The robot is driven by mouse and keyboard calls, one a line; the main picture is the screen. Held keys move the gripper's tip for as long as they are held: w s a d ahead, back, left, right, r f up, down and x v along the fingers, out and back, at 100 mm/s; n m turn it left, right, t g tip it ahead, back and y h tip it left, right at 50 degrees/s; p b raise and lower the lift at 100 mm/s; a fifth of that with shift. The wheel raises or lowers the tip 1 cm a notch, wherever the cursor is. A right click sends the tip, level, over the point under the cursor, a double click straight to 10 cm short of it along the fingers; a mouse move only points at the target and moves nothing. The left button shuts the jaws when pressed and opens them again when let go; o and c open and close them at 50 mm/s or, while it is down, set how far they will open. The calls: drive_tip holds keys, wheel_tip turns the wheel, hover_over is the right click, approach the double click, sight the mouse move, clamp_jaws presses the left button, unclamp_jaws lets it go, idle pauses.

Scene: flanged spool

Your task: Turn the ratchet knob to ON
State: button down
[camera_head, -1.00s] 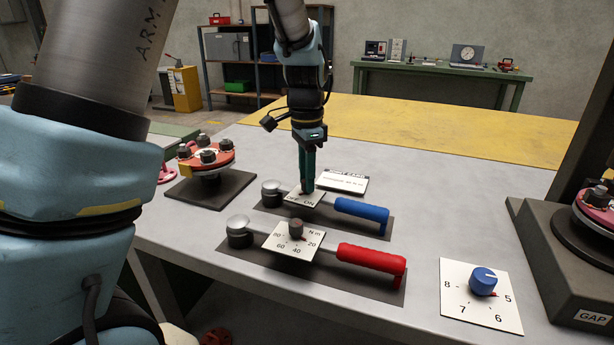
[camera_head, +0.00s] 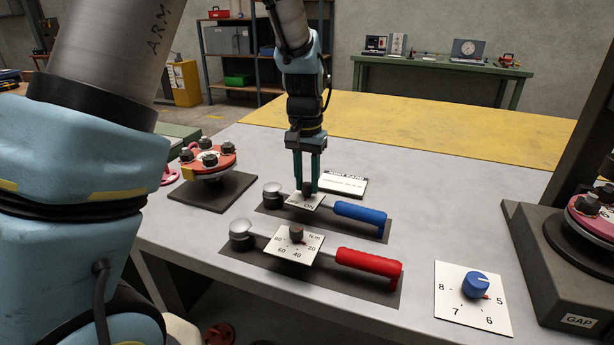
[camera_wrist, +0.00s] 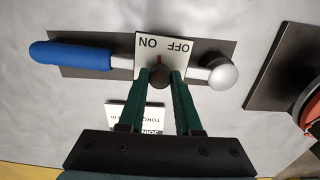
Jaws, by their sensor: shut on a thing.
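The ratchet knob (camera_head: 307,187) is a small dark knob on a white plate (camera_wrist: 171,39) marked OFF and ON. The plate lies on the blue-handled wrench (camera_head: 360,212). My gripper (camera_head: 307,184) points down over the plate, with one finger on each side of the knob, shut on it. In the wrist view the knob (camera_wrist: 158,79) sits between the green fingertips. A short red pointer (camera_wrist: 158,61) shows at its edge, facing the plate between the ON and OFF words, nearer ON. The fingers hide the knob's sides.
A red-handled wrench (camera_head: 368,262) with a numbered dial (camera_head: 293,243) lies just in front. A blue knob (camera_head: 475,285) on a white dial is at right, by the GAP stand (camera_head: 560,270). A flanged spool (camera_head: 208,160) stands at left. A card (camera_head: 343,184) lies behind.

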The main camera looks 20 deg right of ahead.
sight(306, 185)
drive_tip(key=shift+n+p, duration=0.75)
drive_tip(key=shift+n, duration=1.55)
drive_tip(key=c, duration=0.6)
unclamp_jaws()
wheel_tip(306, 185, up, 11)
drive_tip(key=b, duration=0.1)
drive_tip(key=shift+b, duration=0.4)
drive_tip(key=shift+a+f, duration=0.1)
drive_tip(key=s+a+f+n, duration=0.1)
drive_tip(key=a+f, duration=0.1)
drive_tip(key=a, duration=0.8)
drive_tip(key=s+a+f+n+t, duration=0.1)
drive_tip(key=a+f, duration=0.2)
drive_tip(key=a, duration=0.7)
drive_tip(key=s+a+f+n, duration=0.1)
drive_tip(key=s+a+f, duration=0.1)
drive_tip(key=a, duration=0.8)
drive_tip(key=shift+f+t, duration=0.35)
drive_tip(key=shift+t, duration=0.05)
